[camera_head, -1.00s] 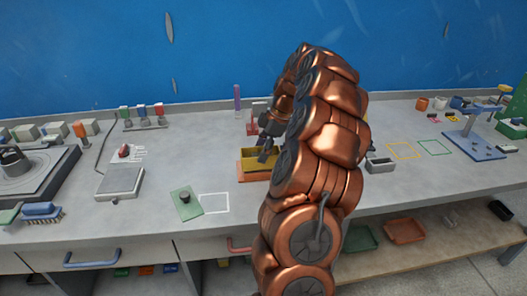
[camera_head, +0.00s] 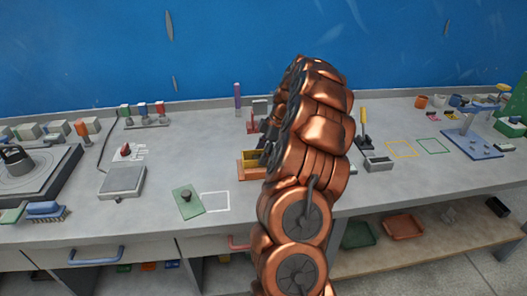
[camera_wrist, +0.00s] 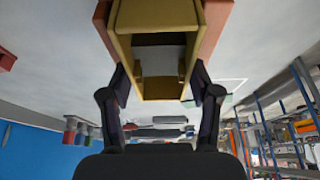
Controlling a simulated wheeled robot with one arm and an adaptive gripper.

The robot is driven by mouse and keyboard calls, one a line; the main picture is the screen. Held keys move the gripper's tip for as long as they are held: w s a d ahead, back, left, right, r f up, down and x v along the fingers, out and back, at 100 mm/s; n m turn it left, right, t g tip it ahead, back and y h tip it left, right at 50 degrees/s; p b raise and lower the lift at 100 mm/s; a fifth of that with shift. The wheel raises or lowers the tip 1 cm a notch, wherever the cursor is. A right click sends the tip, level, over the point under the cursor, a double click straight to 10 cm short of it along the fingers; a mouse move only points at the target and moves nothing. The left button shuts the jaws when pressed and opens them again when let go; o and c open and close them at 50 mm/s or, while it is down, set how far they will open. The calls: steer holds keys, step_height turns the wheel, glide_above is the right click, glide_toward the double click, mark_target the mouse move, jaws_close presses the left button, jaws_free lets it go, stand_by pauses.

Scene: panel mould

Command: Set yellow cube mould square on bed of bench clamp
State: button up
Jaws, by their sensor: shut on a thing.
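The yellow cube mould (camera_head: 250,156) is a hollow open box. In the wrist view the mould (camera_wrist: 160,92) lies between the two dark fingers of my gripper (camera_wrist: 160,72), which is shut on its sides. An orange block (camera_head: 250,173), seemingly the bench clamp's bed, shows under the mould in the head view. Its orange sides (camera_wrist: 216,25) flank the mould in the wrist view. I cannot tell whether the mould touches the bed or sits square on it. My arm hides the mould's right part and most of the gripper in the head view.
A green plate with a dark knob (camera_head: 187,201) and a white outlined square (camera_head: 215,202) lie in front to the left. A grey scale (camera_head: 122,180) stands farther left. A yellow-handled tool (camera_head: 364,128) and a grey tray (camera_head: 379,164) are right of my arm.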

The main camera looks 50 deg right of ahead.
steer(key=shift+f, duration=0.2)
steer(key=o, duration=1.6)
steer(key=shift+c, duration=0.2)
steer(key=shift+r, duration=0.1)
steer(key=shift+r, duration=0.15)
steer(key=shift+d+r, duration=0.15)
steer(key=shift+r, duration=0.05)
steer(key=b+v, duration=0.2)
steer(key=v, duration=0.9)
steer(key=shift+s+r+b, duration=0.2)
steer(key=shift+b, duration=0.15)
